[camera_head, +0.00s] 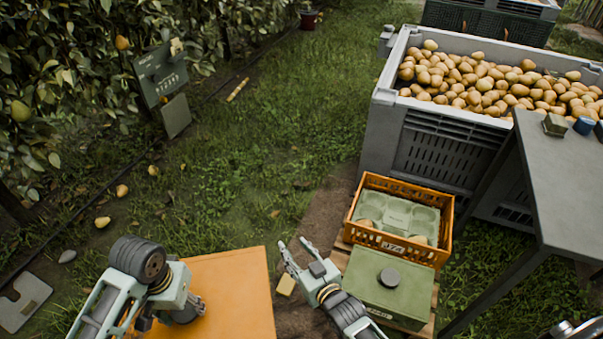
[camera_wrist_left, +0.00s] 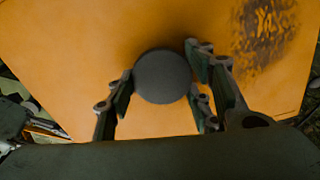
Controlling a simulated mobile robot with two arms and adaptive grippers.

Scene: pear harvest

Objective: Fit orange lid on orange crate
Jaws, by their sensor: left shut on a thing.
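The orange lid (camera_head: 238,285) is a flat orange panel at the bottom of the head view, left of the crate and apart from it. My left gripper (camera_head: 193,309) is over it, shut on its dark round knob (camera_wrist_left: 162,76), with fingers on both sides in the left wrist view. A dark smudged marking shows on the lid's face. The orange crate (camera_head: 365,237) stands open right of centre, holding a pale green moulded tray (camera_head: 398,214) and a few pears. My right gripper (camera_head: 296,254) is open and empty, between the lid and the crate.
A green box (camera_head: 372,298) with a dark knob stands right in front of the crate. Behind is a large grey bin (camera_head: 381,115) of pears. A grey table (camera_head: 568,190) stands at right. Grass lies open at centre; foliage and a sign (camera_head: 161,73) are left.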

